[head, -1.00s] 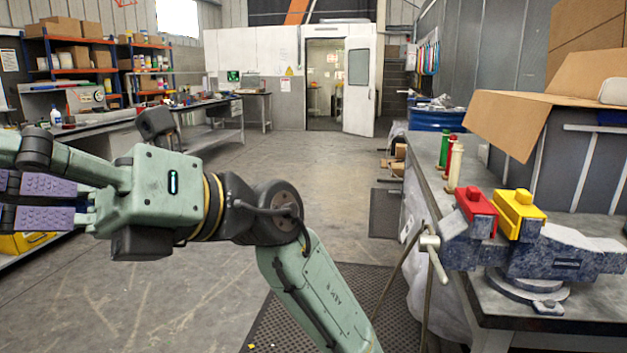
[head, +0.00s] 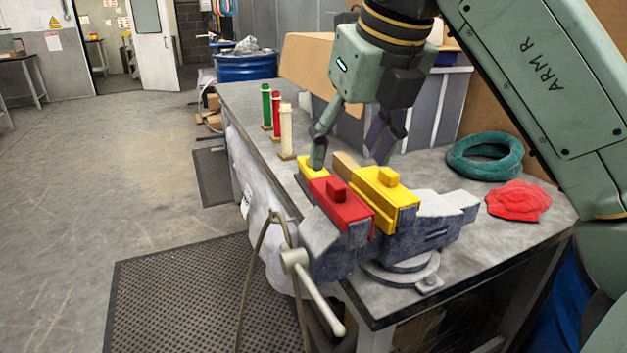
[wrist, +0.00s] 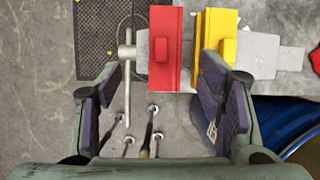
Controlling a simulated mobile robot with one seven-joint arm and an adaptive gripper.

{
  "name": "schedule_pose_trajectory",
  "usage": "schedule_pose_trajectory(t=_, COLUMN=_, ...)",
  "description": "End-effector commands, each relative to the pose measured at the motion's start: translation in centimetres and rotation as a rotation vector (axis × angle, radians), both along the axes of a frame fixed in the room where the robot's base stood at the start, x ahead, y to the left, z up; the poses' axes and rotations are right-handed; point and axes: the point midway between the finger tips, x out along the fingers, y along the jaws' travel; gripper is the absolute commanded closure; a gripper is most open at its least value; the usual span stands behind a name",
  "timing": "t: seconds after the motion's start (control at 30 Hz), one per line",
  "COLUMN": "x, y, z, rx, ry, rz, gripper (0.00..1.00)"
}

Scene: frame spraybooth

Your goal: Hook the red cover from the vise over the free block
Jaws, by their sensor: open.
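The red cover (head: 341,201), with a raised knob, sits on the left jaw of the grey vise (head: 407,242). A yellow cover (head: 387,197) with a similar knob sits on the right jaw. In the wrist view the red cover (wrist: 165,50) and yellow cover (wrist: 215,48) lie side by side with a narrow gap. A small yellow part (head: 309,167) and a tan block (head: 344,162) show behind them. I cannot tell which block is the free one. My gripper (head: 350,156) is open and empty, pointing down behind the covers; in the wrist view its fingers are widely apart.
The vise handle (head: 318,298) sticks out over the bench's front edge. Green, red and cream posts (head: 286,130) stand at the back left. A teal ring (head: 485,157) and red cloth (head: 518,200) lie at the right. The floor at left is open.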

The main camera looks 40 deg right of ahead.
Motion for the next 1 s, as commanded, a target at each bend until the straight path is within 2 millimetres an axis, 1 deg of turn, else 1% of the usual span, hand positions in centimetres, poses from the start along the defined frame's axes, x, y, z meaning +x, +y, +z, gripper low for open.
schedule_pose_trajectory(t=0.07, x=-0.2, y=-0.5, z=-0.7, rx=-0.004, ry=0.01, rz=-0.021, gripper=0.38)
schedule_pose_trajectory(t=0.2, x=0.6, y=-0.7, z=-2.9, rx=-0.005, ry=0.011, rz=-0.019, gripper=0.38)
schedule_pose_trajectory(t=0.3, x=1.1, y=-0.9, z=-4.1, rx=-0.004, ry=0.011, rz=-0.02, gripper=0.38)
schedule_pose_trajectory(t=0.53, x=1.8, y=-1.0, z=-5.7, rx=-0.004, ry=0.01, rz=-0.019, gripper=0.38)
schedule_pose_trajectory(t=0.7, x=2.7, y=-1.2, z=-8.1, rx=-0.003, ry=0.009, rz=-0.017, gripper=0.38)
schedule_pose_trajectory(t=0.8, x=3.2, y=-1.3, z=-9.3, rx=-0.004, ry=0.009, rz=-0.018, gripper=0.38)
schedule_pose_trajectory(t=0.9, x=3.4, y=-1.3, z=-9.8, rx=-0.004, ry=0.008, rz=-0.019, gripper=0.38)
schedule_pose_trajectory(t=1.0, x=3.4, y=-1.3, z=-9.9, rx=-0.005, ry=0.008, rz=-0.019, gripper=0.38)
